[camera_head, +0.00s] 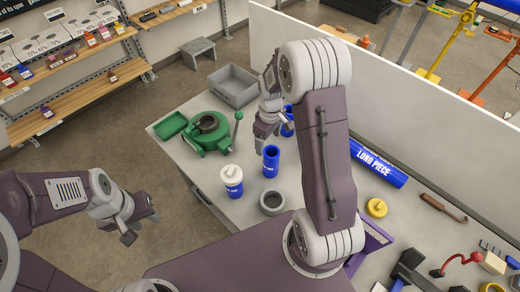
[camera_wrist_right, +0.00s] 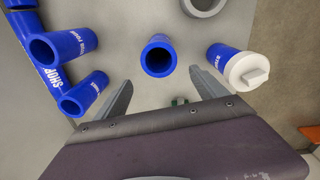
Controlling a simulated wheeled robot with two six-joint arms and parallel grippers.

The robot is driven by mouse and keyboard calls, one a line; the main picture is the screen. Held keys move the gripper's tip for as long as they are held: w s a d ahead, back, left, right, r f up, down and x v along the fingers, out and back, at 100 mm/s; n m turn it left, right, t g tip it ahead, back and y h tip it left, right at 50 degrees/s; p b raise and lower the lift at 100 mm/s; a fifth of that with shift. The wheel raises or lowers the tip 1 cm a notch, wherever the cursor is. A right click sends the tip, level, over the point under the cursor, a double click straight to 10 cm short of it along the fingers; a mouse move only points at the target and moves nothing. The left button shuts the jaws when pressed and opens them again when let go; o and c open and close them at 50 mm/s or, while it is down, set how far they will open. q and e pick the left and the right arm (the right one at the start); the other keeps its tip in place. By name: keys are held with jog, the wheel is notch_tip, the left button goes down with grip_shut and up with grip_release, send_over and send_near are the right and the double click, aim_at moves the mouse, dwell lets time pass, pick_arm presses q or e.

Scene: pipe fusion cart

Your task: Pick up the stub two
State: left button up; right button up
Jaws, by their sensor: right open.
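Several blue stubs stand on the grey bench; I cannot read which is stub two. One open-topped blue stub (camera_head: 271,162) is in the middle of the head view. Another blue stub (camera_head: 288,121) is partly hidden behind my right gripper (camera_head: 267,137). In the right wrist view, an upright stub (camera_wrist_right: 158,56) lies ahead between the fingers of my right gripper (camera_wrist_right: 160,92), apart from them. Two more stubs, a far one (camera_wrist_right: 65,46) and a near one (camera_wrist_right: 84,95), are at the left there. My right gripper is open and empty. My left gripper (camera_head: 140,222) looks open and empty, off the bench's left side.
A white-capped blue container (camera_head: 232,181) and a grey ring (camera_head: 272,203) stand near the stubs. A green clamp machine (camera_head: 208,132) and grey bin (camera_head: 234,87) are further back. A blue long piece (camera_head: 376,164) lies along the white partition (camera_head: 400,95). Tools crowd the right end.

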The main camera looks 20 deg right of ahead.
aim_at(271, 151)
jog(key=shift+s+d, duration=0.3)
jog(key=shift+s+d+p, duration=0.1)
jog(key=shift+s+p, duration=0.1)
jog(key=shift+p, duration=0.2)
jog(key=shift+r, duration=0.1)
notch_tip(271, 151, down, 4)
jog(key=shift+s+r+p, duration=0.15)
jog(key=shift+r+p, duration=0.1)
jog(key=shift+p, duration=0.5)
jog(key=shift+f, duration=0.25)
notch_tip(271, 151, down, 5)
jog(key=shift+s+r+p, duration=0.1)
jog(key=shift+s+p, duration=0.05)
jog(key=shift+p, duration=1.1)
jog(key=shift+f, duration=0.25)
pick_arm(q)
notch_tip(271, 151, up, 5)
jog(key=shift+a+r, duration=0.15)
jog(key=shift+r, duration=0.05)
pick_arm(e)
jog(key=shift+r, duration=0.1)
jog(key=c, duration=1.7)
